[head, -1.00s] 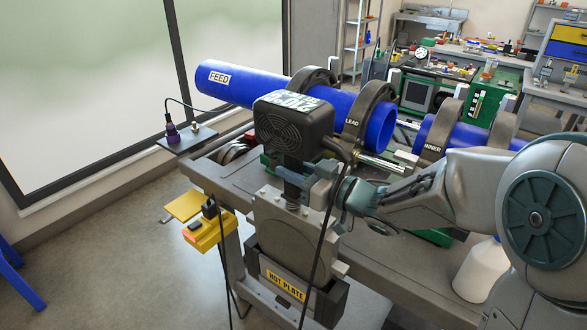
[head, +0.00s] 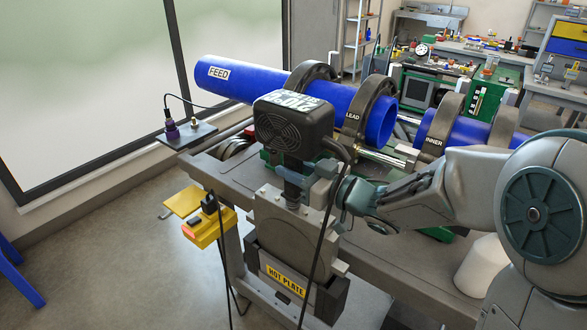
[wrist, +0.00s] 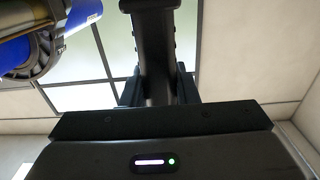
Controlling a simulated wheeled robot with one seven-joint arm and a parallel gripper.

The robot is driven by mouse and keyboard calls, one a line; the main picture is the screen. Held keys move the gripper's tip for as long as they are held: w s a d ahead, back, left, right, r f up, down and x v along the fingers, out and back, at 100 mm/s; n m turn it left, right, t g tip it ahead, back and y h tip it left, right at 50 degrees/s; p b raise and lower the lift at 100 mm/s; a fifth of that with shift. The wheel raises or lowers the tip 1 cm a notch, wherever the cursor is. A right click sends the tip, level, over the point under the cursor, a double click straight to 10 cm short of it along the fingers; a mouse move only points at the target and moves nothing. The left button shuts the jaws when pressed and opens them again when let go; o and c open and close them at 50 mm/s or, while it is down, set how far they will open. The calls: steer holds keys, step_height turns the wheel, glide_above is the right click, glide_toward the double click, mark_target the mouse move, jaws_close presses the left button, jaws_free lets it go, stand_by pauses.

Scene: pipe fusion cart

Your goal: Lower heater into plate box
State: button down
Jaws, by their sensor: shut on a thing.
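The heater has a dark ribbed head (head: 292,125) with a white label on top, a dark neck below it and a grey plate (head: 287,228). It hangs upright over the dark plate box marked HOT PLATE (head: 288,278). The plate's lower edge is hidden in or behind the box, so its depth cannot be told. My gripper (head: 318,190) comes from the right and is shut on the heater's neck just under the head. In the wrist view, the dark handle (wrist: 156,50) stands between the fingers; the plate is out of sight there.
Blue pipes (head: 235,85) lie in clamps on the cart behind the heater. A yellow box (head: 203,230) hangs left of the plate box. Black cables hang in front of the box. A white bottle (head: 482,268) stands right, close to my arm.

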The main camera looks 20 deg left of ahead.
mark_target(294, 193)
steer(key=shift+r, duration=0.3)
steer(key=shift+f+b, duration=1.35)
steer(key=shift+f, duration=0.4)
steer(key=shift+f+b, duration=0.7)
steer(key=shift+b, duration=0.1)
steer(key=shift+f+b, duration=0.35)
steer(key=shift+f, duration=0.15)
steer(key=c, duration=1)
jaws_free()
steer(key=shift+s, duration=0.1)
steer(key=shift+c, duration=0.2)
steer(key=o, duration=0.3)
steer(key=shift+d+f, duration=0.1)
steer(key=shift+f, duration=0.6)
steer(key=o, duration=0.7)
steer(key=shift+r, duration=0.1)
steer(key=shift+o, duration=0.2)
steer(key=shift+r, duration=0.15)
